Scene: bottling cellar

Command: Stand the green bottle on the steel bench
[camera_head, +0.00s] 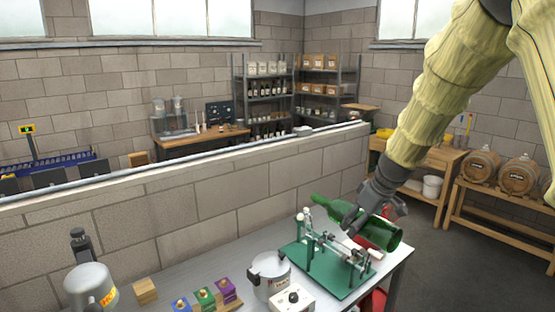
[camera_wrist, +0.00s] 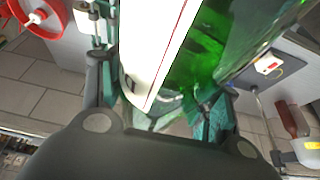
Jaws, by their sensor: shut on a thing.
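The green bottle (camera_head: 380,234) lies near horizontal in my gripper (camera_head: 372,208), its neck pointing left and its base right. It is over a green-based machine (camera_head: 345,283) on the steel bench (camera_head: 233,264); I cannot tell whether bottle and machine touch. In the wrist view the bottle (camera_wrist: 240,40) and its white label fill the space between the fingers of my gripper (camera_wrist: 165,100). My gripper is shut on the bottle's body. Part of the bottle is hidden behind the fingers.
A steel pot (camera_head: 268,276), a white box with a dark knob (camera_head: 293,299) and several small coloured boxes (camera_head: 204,297) stand left of the machine. A block wall (camera_head: 190,215) runs behind the bench. Bare bench shows behind the pot and boxes.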

